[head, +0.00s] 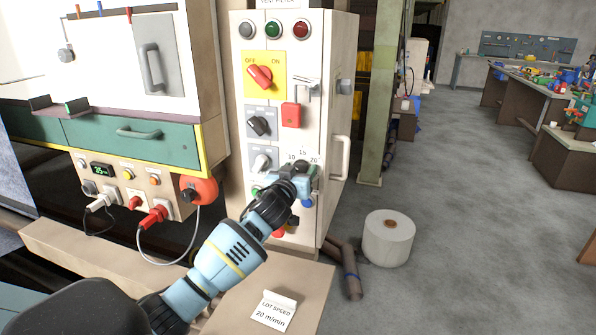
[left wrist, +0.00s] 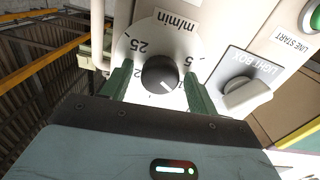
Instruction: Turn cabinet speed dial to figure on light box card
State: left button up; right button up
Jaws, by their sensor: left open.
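The speed dial's black knob (left wrist: 160,73) shows in the left wrist view on a round white scale marked m/min, upside down there. Its white pointer line points down and right in that picture; the figure at its tip is partly hidden. In the head view the dial's scale (head: 303,156) shows 10, 15 and 20 on the white cabinet. My left gripper (head: 302,180) is at the dial, open, with its green fingers on either side of the knob (left wrist: 158,84). I cannot tell whether they touch it. The card (head: 273,312) reads "LOT SPEED 20 m/min". My right gripper is out of view.
A light box switch (left wrist: 247,94) sits close beside the dial. Above the dial, the cabinet has a red rotary switch (head: 260,76), black knob (head: 261,126) and red tag (head: 291,115). A handle (head: 340,158) is on its right side. A white roll (head: 388,238) stands on the floor.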

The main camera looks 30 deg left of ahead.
pick_arm(q)
jog(key=c, duration=1)
jog(key=shift+m, duration=0.3)
